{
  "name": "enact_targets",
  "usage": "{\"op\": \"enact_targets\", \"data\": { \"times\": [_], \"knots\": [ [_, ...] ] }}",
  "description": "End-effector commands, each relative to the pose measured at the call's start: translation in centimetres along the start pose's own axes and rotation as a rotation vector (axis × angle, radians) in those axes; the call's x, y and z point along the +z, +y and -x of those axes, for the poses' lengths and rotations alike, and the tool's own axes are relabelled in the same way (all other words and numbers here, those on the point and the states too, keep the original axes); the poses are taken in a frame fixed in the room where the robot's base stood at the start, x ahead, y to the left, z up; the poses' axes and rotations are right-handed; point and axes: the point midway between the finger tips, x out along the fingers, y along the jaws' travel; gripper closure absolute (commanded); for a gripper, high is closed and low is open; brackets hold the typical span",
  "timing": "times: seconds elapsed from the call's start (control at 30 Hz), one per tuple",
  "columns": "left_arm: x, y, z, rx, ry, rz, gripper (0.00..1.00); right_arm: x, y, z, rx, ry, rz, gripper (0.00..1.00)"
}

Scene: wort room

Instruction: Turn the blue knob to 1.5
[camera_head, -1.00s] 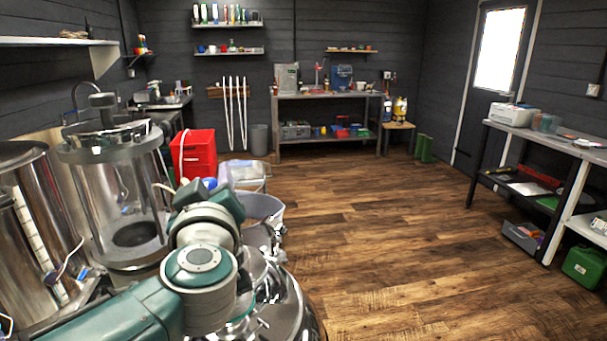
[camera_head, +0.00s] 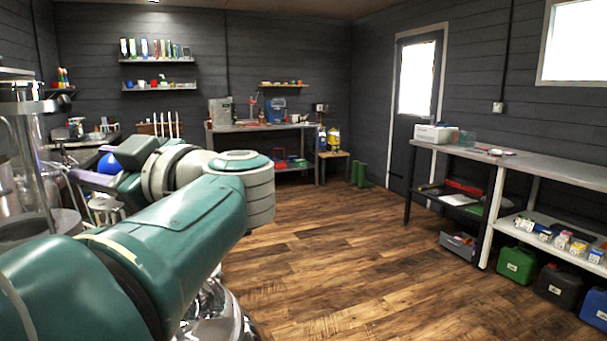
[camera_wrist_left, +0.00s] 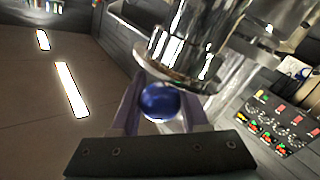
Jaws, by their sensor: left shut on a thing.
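The blue knob (camera_wrist_left: 160,101) is a shiny round ball in the middle of the left wrist view. My left gripper (camera_wrist_left: 160,108) has one finger on each side of it and is shut on it. A large polished metal cylinder stands just beyond the knob. In the head view, a blue ball (camera_head: 107,163) shows beside the purple-grey fingers of my left gripper (camera_head: 88,179), at the far left. My left arm hides much of what lies around it. I cannot read any scale or setting for the knob. My right gripper is not in view.
A panel with red, yellow and green parts (camera_wrist_left: 275,124) is at the right of the left wrist view. In the head view, a glass-walled vessel (camera_head: 38,165) stands at the left edge. The wooden floor (camera_head: 330,240) is open in the middle, with a bench (camera_head: 505,160) at right.

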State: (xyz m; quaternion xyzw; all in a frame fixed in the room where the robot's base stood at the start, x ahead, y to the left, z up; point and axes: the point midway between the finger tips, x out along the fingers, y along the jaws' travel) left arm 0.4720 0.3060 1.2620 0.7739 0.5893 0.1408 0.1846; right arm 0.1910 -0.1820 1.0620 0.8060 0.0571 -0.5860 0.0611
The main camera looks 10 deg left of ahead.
Motion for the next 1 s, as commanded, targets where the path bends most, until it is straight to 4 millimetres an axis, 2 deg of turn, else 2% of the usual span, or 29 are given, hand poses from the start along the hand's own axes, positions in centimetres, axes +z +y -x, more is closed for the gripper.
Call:
{"op": "enact_targets", "data": {
  "times": [0.1, 0.53, 0.57, 0.8, 1.0],
  "knots": [
    [0.13, -0.15, -0.01, -0.018, 0.007, 0.000, 1.00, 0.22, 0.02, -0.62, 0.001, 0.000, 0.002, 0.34],
    [-0.06, -0.10, -0.04, -0.024, 0.011, 0.000, 1.00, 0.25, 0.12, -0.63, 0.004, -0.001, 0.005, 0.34],
    [-0.06, -0.10, -0.04, -0.024, 0.011, 0.000, 0.53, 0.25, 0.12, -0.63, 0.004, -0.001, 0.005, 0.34],
    [-0.06, -0.10, -0.05, -0.024, 0.011, 0.000, 0.27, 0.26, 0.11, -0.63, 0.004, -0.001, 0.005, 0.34],
    [-0.05, -0.13, -0.05, -0.025, 0.011, -0.001, 0.26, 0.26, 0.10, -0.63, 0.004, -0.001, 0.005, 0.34]
  ]
}}
